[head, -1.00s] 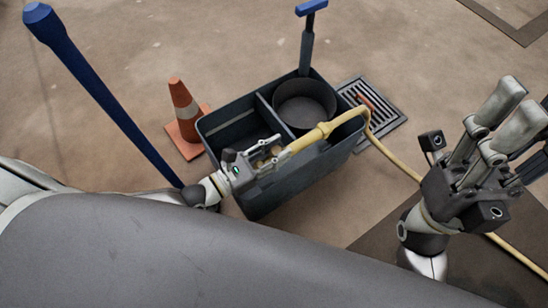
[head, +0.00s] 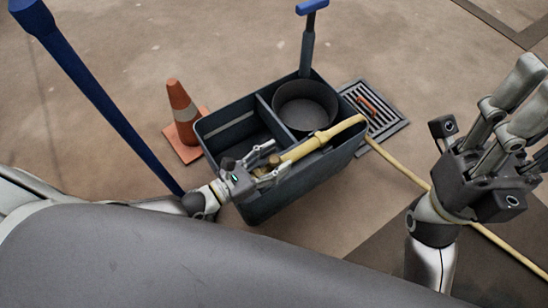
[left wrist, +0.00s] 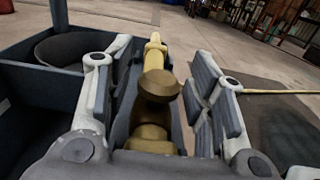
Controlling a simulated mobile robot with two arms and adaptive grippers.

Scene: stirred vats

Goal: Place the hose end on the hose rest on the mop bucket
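The yellow hose end (head: 298,153) lies across the dark mop bucket (head: 285,203), with its brass tip at my left gripper. My left gripper (head: 270,164) is over the near part of the bucket with its fingers spread on either side of the tip. In the left wrist view the brass tip (left wrist: 158,88) stands between the two pads, with gaps beside it. The hose rest cannot be made out clearly; the hose and gripper cover that area. My right gripper (head: 530,98) is off to the right, empty, its fingers apart and partly cut off by the frame.
A round dark wringer basket (head: 305,104) and a blue-topped handle (head: 307,40) are at the bucket's back. An orange cone (head: 182,115) stands left of it, a floor grate (head: 388,123) right. A blue pole (head: 90,90) rises at left. The floor behind is clear.

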